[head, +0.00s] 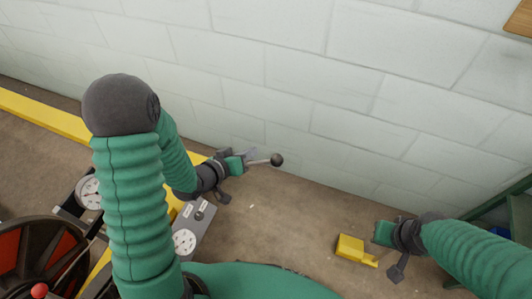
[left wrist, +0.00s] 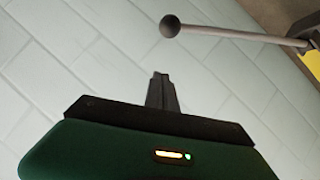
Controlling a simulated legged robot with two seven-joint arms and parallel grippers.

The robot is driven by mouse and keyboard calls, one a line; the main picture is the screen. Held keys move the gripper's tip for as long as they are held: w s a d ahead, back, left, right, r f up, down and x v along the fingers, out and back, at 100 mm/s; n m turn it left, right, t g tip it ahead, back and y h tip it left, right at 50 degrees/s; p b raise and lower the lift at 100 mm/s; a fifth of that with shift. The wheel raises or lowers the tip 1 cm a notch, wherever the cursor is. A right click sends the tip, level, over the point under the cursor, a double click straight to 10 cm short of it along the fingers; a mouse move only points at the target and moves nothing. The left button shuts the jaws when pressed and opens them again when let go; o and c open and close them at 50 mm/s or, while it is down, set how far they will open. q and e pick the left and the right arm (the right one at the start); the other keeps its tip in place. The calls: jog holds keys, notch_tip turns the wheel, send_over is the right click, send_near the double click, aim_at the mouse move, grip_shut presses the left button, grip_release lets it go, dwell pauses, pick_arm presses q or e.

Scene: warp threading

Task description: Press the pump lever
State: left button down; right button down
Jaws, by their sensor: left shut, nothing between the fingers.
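The pump lever is a thin grey rod (head: 258,162) with a dark ball knob (head: 276,160) at its end, low in front of the wall. In the left wrist view the ball knob (left wrist: 170,26) and rod (left wrist: 240,37) cross the upper right, beyond my fingertips. My left gripper (head: 247,154) is beside the lever in the head view; its shut, empty fingers (left wrist: 160,78) point toward the knob, with a visible gap in the wrist view. The lever's base is partly hidden by my left arm. My right gripper (head: 380,246) is low at the right; its finger state is unclear.
A yellow block (head: 350,246) sits beside my right gripper. A grey panel with a dial (head: 185,242), another gauge (head: 90,192) and a dark and red wheel (head: 35,262) are at the left. A pale block wall (head: 300,60) stands behind; brown floor (head: 270,215) is open between the arms.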

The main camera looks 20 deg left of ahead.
pick_arm(q)
jog(key=b, duration=0.4)
send_over(269, 162)
jog(key=w+a, duration=0.1)
notch_tip(269, 162, down, 6)
jog(key=shift+r, duration=0.25)
jog(key=shift+s+d+f+b, duration=0.25)
jog(key=shift+d+f+b, duration=0.1)
jog(key=shift+f, duration=0.15)
jog(key=shift+s+d+f+b, duration=0.25)
jog(key=shift+f+b, duration=0.1)
jog(key=shift+f, duration=0.1)
jog(key=shift+s+d+f, duration=0.15)
jog(key=shift+f, duration=0.05)
